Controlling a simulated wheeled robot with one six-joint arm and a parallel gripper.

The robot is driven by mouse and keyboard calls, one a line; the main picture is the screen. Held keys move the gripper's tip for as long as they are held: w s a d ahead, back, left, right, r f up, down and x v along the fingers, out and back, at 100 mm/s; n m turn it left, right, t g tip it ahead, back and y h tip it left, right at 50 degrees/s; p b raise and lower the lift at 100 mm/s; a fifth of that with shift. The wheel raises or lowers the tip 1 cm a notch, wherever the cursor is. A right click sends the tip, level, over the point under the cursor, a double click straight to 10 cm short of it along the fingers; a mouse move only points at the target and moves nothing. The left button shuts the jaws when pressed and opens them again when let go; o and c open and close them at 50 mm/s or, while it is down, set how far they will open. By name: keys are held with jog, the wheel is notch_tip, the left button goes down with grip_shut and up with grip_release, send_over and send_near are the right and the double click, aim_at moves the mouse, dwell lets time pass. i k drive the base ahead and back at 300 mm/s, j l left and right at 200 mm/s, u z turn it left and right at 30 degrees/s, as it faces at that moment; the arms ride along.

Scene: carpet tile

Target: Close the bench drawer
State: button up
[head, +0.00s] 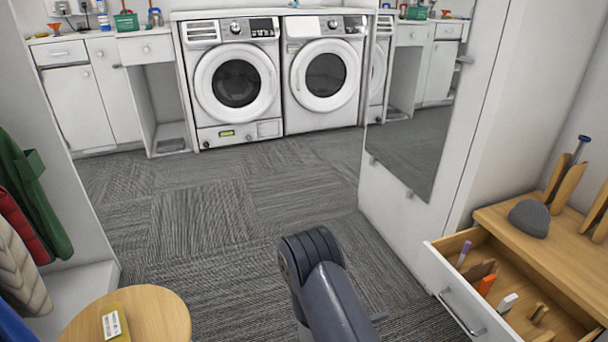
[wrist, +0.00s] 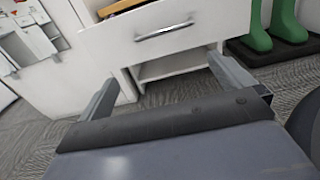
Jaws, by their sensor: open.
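The bench drawer (head: 462,292) stands pulled out at the lower right of the head view, with a white front, a metal handle and a wooden inside. Its white front (wrist: 190,28) and bar handle (wrist: 165,31) also show in the wrist view, ahead of my gripper. My gripper (wrist: 165,75) is open, with its two grey fingers spread wide and nothing between them. The fingers appear below the handle in the picture; I see no clear contact with the drawer. In the head view only my arm shows, left of the drawer, and the fingers are hidden.
The drawer holds several small items, including an orange one (head: 487,284). The wooden bench top (head: 545,240) bears a grey rounded object (head: 529,218). A round wooden stool (head: 155,312) stands at lower left. Green boots (wrist: 285,22) stand right of the drawer. Carpet (head: 220,215) is clear toward the washers.

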aim_at(540, 306)
jog(key=j+z, duration=0.1)
jog(key=z, duration=0.3)
jog(key=i+j+z, duration=0.1)
jog(key=z, duration=0.25)
jog(key=j+z, duration=0.2)
jog(key=z, duration=0.2)
